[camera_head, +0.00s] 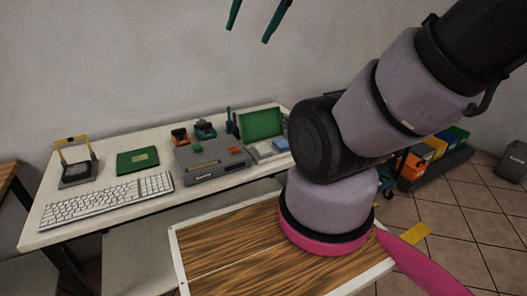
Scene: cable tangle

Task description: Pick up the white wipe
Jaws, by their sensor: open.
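I cannot clearly make out a white wipe. A small pale, bluish-white item (264,149) lies at the right part of the white table (110,219), in front of an upright green panel. It is too small to tell whether it is the wipe. My gripper (247,35) shows at the top edge as two dark green fingers, apart and with nothing between them. It is high above the table, against the wall. My arm hides the table's right end.
A white keyboard (107,200), a green board (138,161), a grey device (212,157), a yellow-framed stand (77,164) and the green panel (262,124) stand on the table. Coloured bins (434,146) stand on the floor at right. The table's front edge beside the keyboard is clear.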

